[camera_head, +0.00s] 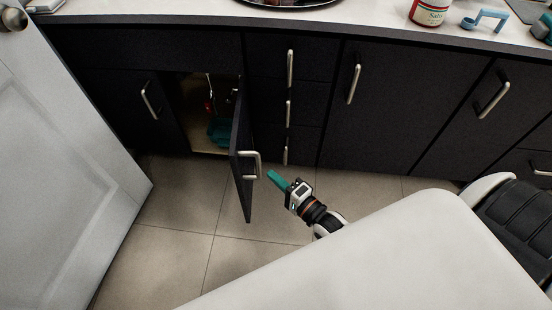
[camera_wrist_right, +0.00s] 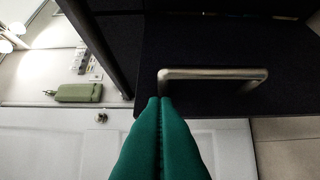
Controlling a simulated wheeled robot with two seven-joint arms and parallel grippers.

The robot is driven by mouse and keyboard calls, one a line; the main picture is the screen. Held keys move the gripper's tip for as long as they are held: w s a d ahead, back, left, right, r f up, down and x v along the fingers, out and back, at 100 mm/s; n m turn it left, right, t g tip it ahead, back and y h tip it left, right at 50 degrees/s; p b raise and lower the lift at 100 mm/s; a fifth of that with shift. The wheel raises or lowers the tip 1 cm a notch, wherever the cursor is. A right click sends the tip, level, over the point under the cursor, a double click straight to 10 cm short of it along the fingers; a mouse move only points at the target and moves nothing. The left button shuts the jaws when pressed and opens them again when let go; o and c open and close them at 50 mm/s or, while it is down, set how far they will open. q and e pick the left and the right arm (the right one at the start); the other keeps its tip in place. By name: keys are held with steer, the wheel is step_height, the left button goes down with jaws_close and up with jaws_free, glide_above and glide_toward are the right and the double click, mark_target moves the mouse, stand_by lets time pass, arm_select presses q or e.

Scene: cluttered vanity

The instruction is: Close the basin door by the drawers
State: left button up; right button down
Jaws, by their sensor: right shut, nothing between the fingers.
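The basin door (camera_head: 241,155) is a dark cabinet door standing open, swung outward from the cabinet beside the drawers (camera_head: 271,111). Its silver handle (camera_head: 257,164) faces right in the head view. My right gripper (camera_head: 272,176) has green fingers, shut and empty, just right of this handle. In the right wrist view the shut fingertips (camera_wrist_right: 160,100) point at the dark door (camera_wrist_right: 210,55), and the handle (camera_wrist_right: 213,74) shows just beyond them. I cannot tell whether the fingers touch it. My left gripper is not in view.
The open cabinet (camera_head: 203,105) holds a teal item (camera_head: 221,131) and a small red one. A white panelled door (camera_head: 55,165) stands at the left. Tiled floor (camera_head: 180,195) is clear around the open door. Other closed cabinet doors (camera_head: 393,100) line the right.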

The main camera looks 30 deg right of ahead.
mark_target(237, 158)
steer(key=x, duration=0.6)
steer(key=shift+b, duration=0.3)
steer(key=a, duration=0.1)
steer(key=w+a, duration=0.1)
steer(key=a, duration=0.1)
steer(key=shift+w, duration=0.3)
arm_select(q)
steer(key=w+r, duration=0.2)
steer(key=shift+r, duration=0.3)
arm_select(e)
steer(key=shift+w+a, duration=0.15)
steer(key=shift+a, duration=0.15)
steer(key=shift+a, duration=0.15)
